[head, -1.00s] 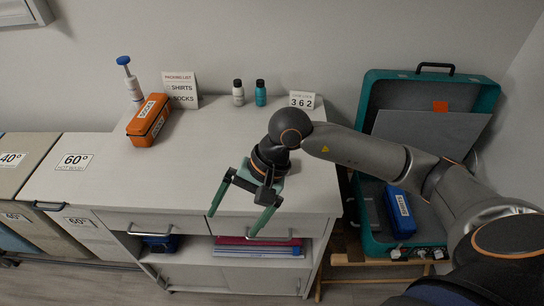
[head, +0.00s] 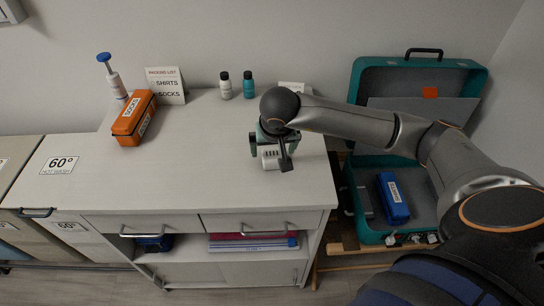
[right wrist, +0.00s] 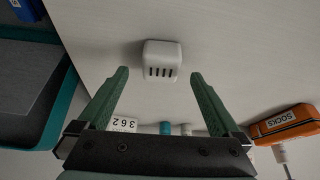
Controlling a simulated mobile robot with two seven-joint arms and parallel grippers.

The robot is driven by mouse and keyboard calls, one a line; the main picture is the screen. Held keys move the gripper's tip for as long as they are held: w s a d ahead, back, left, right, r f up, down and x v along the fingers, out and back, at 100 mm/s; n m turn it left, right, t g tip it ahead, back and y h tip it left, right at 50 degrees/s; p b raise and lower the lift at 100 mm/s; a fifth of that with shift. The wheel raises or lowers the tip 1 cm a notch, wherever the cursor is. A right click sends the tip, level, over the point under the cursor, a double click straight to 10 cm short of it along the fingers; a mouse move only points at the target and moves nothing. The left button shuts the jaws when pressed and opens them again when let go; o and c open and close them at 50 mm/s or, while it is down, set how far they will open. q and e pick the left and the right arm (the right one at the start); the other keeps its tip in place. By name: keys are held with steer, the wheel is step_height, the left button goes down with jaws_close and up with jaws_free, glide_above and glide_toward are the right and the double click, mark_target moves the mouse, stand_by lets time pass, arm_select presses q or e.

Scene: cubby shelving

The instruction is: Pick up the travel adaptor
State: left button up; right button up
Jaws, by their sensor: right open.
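The travel adaptor (right wrist: 161,62) is a small white rounded block with a row of dark slots. It rests on the white cabinet top. In the head view the adaptor (head: 270,158) shows at my right gripper (head: 271,148), partly covered by it. In the right wrist view my right gripper (right wrist: 159,75) has its two green fingers spread wide. The adaptor sits between and just beyond the fingertips, with a gap on each side. The right gripper is open and empty. My left gripper is not in view.
An orange socks case (head: 134,118) and a packing list card (head: 166,86) stand at the back left. White (head: 225,86) and teal (head: 248,86) bottles stand at the back. A teal open suitcase (head: 362,232) holding a blue case (head: 393,197) is at right. The cabinet top's front is clear.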

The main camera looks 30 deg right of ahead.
mark_target(272, 153)
steer(key=x, duration=0.4)
steer(key=shift+f, duration=0.1)
steer(key=shift+c, duration=0.4)
steer(key=c, duration=1.3)
steer(key=shift+c, duration=0.5)
